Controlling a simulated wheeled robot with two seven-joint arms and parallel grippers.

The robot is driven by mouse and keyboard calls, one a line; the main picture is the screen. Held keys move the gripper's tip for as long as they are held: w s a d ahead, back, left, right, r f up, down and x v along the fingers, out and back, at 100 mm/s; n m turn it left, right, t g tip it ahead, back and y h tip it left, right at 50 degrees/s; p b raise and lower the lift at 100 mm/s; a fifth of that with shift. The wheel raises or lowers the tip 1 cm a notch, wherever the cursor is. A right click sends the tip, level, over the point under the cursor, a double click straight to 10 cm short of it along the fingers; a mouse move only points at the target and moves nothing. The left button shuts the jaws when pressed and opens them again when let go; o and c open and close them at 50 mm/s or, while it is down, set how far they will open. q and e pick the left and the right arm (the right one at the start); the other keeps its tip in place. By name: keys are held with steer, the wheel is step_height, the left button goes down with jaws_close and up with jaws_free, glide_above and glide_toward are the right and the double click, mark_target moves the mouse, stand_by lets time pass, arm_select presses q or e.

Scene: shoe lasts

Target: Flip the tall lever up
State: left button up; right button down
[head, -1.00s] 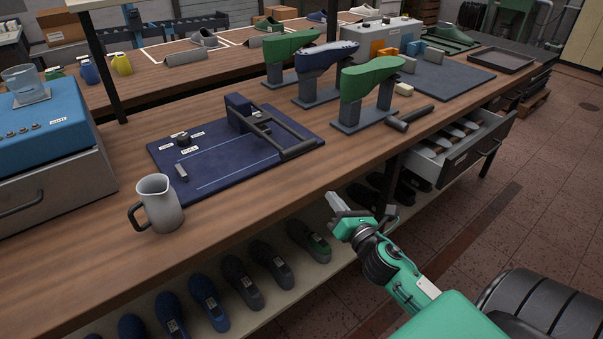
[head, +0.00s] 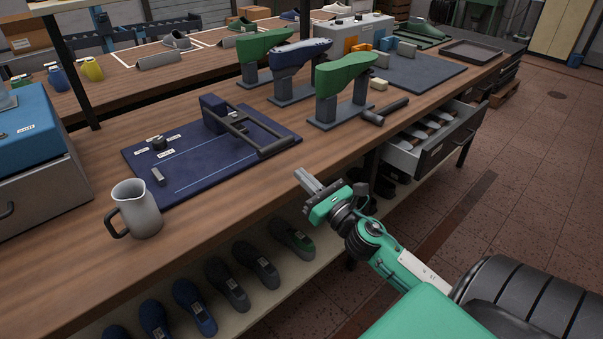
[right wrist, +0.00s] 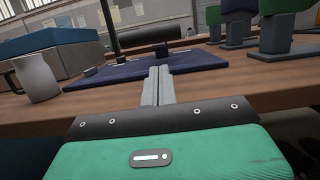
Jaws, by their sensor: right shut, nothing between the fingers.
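A dark blue panel (head: 215,165) lies on the wooden bench. It carries a black knob (head: 159,143) among small white labels, a short grey upright lever (head: 158,177) near its front left, and a dark frame with a long bar handle (head: 262,133) on its right. I cannot tell for certain which of these is the tall lever. My right gripper (head: 308,181) is shut and empty, off the bench's front edge, to the right of the panel and apart from it. In the right wrist view its fingers (right wrist: 158,86) are together and point at the panel (right wrist: 200,61). My left gripper is not in view.
A metal jug (head: 136,209) stands left of the panel near the front edge. Shoe lasts on stands (head: 343,88) and a hammer (head: 384,111) are to the right. An open drawer (head: 432,142) juts out. Shoes line the shelf below.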

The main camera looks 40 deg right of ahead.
steer(key=p+x, duration=0.1)
steer(key=x, duration=0.6)
steer(key=shift+w+r, duration=0.2)
steer(key=shift+w, duration=0.1)
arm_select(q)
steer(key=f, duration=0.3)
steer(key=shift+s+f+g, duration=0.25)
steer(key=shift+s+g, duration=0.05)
arm_select(e)
steer(key=shift+w, duration=0.35)
arm_select(q)
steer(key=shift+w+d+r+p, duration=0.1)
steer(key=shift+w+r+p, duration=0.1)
steer(key=shift+p, duration=0.1)
arm_select(e)
steer(key=shift+r, duration=0.1)
